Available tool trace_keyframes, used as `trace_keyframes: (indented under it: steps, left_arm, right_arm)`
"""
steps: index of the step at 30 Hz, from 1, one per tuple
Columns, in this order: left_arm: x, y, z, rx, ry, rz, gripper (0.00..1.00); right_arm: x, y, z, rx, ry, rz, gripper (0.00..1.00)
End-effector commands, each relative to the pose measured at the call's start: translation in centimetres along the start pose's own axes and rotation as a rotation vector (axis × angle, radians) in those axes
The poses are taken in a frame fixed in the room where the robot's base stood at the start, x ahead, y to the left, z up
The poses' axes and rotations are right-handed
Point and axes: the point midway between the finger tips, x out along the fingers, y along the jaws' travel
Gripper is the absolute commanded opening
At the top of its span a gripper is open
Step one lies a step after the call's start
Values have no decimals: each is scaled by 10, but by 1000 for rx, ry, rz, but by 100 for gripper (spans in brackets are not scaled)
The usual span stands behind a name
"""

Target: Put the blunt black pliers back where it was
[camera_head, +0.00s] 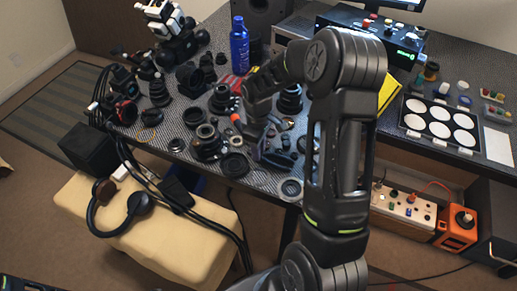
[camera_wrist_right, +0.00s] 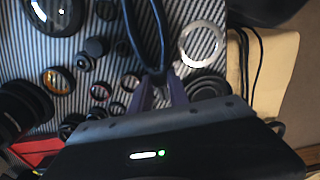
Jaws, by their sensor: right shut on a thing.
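The blunt black pliers (camera_wrist_right: 163,38) show in the right wrist view with their two dark handles reaching up to the top edge. My right gripper (camera_wrist_right: 160,92) is shut on them near the lower end of the handles. The jaw end of the pliers is hidden behind the gripper body. In the head view my right gripper (camera_head: 257,148) is low over the front part of the table, among lens parts. The pliers are too dark and small there to make out clearly.
The patterned dark table (camera_head: 225,135) is crowded with lens rings and barrels. A pale ring (camera_wrist_right: 202,44) lies close to the pliers. A blue bottle (camera_head: 240,45) stands behind. A tray of white discs (camera_head: 440,122) is at right. A cream stool (camera_head: 150,225) stands in front.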

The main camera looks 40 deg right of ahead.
Motion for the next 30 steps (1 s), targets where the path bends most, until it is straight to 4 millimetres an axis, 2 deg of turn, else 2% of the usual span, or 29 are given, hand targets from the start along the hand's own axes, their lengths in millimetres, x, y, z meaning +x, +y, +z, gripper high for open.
trace_keyframes:
  steps: [4, 5, 8, 16, 20, 22, 25, 30]
  left_arm:
    - [4, -2, 0, 0, 0, 0, 0]
    - [3, -1, 0, 0, 0, 0, 0]
    - [3, -1, 0, 0, 0, 0, 0]
    - [2, -1, 0, 0, 0, 0, 0]
    - [-5, 2, 0, 0, 0, 0, 0]
    - [-10, 4, 0, 0, 0, 0, 0]
    - [-4, 2, 0, 0, 0, 0, 0]
    - [-2, 1, 0, 0, 0, 0, 0]
  right_arm:
    - [5, 0, 0, 0, 0, 0, 0]
    - [4, 0, 0, 0, 0, 0, 23]
    - [4, 0, 0, 0, 0, 0, 30]
    - [3, 0, 0, 0, 0, 0, 30]
    - [-6, 0, 0, 0, 0, 0, 30]
    - [-14, 0, 0, 0, 0, 1, 30]
    - [-26, 1, 0, 1, 3, 3, 30]
    - [-62, 1, -1, -1, 4, 4, 30]
